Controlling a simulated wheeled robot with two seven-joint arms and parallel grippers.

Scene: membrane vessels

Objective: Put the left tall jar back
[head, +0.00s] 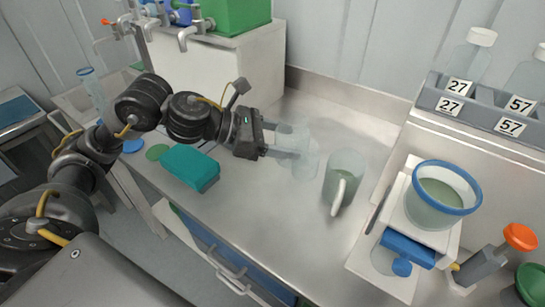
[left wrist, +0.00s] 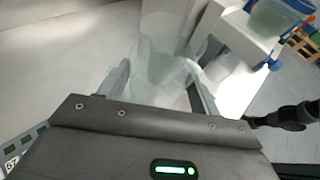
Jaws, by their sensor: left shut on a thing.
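My left gripper (head: 283,147) is shut on a clear, see-through jar (head: 304,160), above or at the steel worktop; I cannot tell whether its base touches. In the left wrist view the jar (left wrist: 160,72) stands between the two fingers of the gripper (left wrist: 162,88). Its outline is faint, so its rim and any label are hard to make out. A cloudy jug (head: 345,178) with a white handle stands just right of the held jar in the head view. My right gripper does not show in the head view.
A grey rack (head: 478,115) labelled 27 and 57 holds white-capped bottles (head: 468,62) at the back right. A blue-rimmed bowl (head: 440,197) sits on a white stand at right. A teal block (head: 190,166) lies left of the gripper. The worktop (head: 265,215) is clear in front.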

